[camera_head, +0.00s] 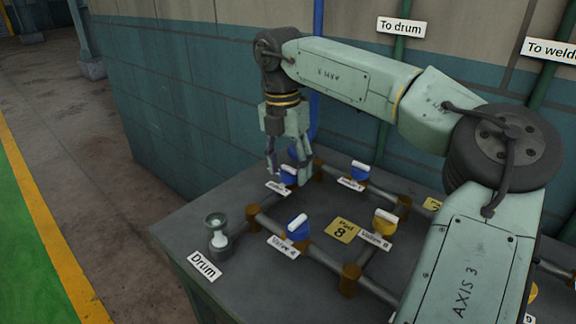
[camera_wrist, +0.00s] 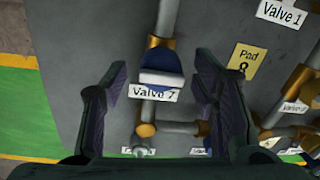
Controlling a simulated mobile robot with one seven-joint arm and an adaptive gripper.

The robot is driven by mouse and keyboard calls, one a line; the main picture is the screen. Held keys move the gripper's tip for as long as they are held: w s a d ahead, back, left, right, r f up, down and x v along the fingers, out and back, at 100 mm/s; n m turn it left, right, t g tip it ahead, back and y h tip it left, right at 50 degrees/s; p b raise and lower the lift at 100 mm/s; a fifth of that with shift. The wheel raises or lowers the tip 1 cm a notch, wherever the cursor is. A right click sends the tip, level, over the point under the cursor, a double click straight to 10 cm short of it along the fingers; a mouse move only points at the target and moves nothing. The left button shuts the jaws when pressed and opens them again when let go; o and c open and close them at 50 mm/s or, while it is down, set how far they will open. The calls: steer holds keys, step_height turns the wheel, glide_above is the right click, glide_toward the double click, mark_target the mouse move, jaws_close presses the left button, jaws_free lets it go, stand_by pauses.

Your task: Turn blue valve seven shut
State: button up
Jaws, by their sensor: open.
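The blue valve seven (camera_wrist: 161,59) is in the middle of the wrist view, with a white bar handle and a white "Valve 7" label (camera_wrist: 153,91) beside it. Its handle lies across the picture, while the pipe behind runs up and down. My gripper (camera_wrist: 161,74) is open, with one finger on each side of the valve and visible gaps to the handle. In the head view my gripper (camera_head: 286,165) points down over the same valve (camera_head: 288,175), partly hiding it. I cannot tell whether the fingers touch anything.
Another blue valve (camera_head: 355,171) stands to the right, and blue valve 4 (camera_head: 298,229) is nearer. A yellow valve (camera_head: 384,221) and a yellow pad 8 sign (camera_head: 342,230) are close by. The drum fitting (camera_head: 219,235) stands at the bench's left. A wall backs the bench.

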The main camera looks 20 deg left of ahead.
mark_target(284, 166)
steer(key=shift+r, duration=0.15)
step_height(284, 166, up, 12)
steer(key=shift+a+f, duration=0.2)
steer(key=shift+a, duration=0.25)
stand_by(0.4)
